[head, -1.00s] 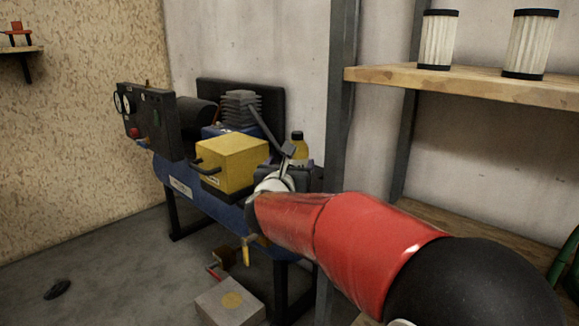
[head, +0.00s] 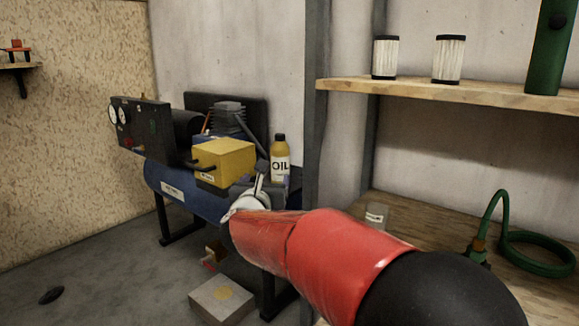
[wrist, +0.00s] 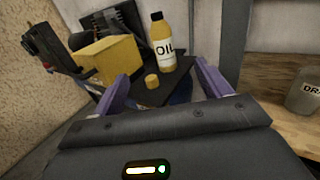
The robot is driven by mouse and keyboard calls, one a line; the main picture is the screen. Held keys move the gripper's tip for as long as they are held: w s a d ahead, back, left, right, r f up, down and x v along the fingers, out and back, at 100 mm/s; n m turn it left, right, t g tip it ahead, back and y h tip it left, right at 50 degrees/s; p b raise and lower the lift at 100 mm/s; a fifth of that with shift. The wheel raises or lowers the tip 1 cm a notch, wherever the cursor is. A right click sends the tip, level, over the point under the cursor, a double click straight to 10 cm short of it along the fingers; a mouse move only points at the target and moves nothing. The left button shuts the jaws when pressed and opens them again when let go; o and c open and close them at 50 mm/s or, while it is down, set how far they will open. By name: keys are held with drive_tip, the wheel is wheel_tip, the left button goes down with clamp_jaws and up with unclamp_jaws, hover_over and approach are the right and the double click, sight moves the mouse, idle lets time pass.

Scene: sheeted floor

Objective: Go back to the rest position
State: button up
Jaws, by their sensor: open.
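My gripper (wrist: 165,88) is open and empty in the wrist view, its two purple fingers spread apart. Beyond the fingers, a yellow oil bottle (wrist: 164,48) with a black top stands upright on a dark platform (wrist: 180,84). A small yellow cylinder (wrist: 152,82) sits on the platform in front of the bottle, apart from the fingers. In the head view, my red arm reaches toward the compressor (head: 188,192) and hides most of the gripper. The oil bottle (head: 280,160) stands just behind the arm's end.
A yellow box (head: 224,163) sits on the compressor. A shelf (head: 440,89) with two white filters and a green cylinder is at right. A pale block (head: 222,298) is on the floor.

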drive_tip(key=s+d+r+n+g+y+p, duration=0.25)
drive_tip(key=s+d+n, duration=0.35)
drive_tip(key=n, duration=0.5)
drive_tip(key=s+d+r+n+g+y+p, duration=0.2)
drive_tip(key=s+d+n+g+y+p, duration=0.15)
drive_tip(key=s+n, duration=0.7)
drive_tip(key=s+d+f+n+g+h+p, duration=0.2)
drive_tip(key=s+d+f+n+g, duration=0.1)
drive_tip(key=s+n, duration=0.4)
drive_tip(key=s+d+f+n+g+h+p, duration=0.2)
drive_tip(key=s+d+f+n, duration=0.4)
drive_tip(key=s, duration=0.6)
drive_tip(key=shift+s+d+n+g+p, duration=0.4)
drive_tip(key=shift+d+n+g, duration=0.3)
drive_tip(key=shift+d+n, duration=0.55)
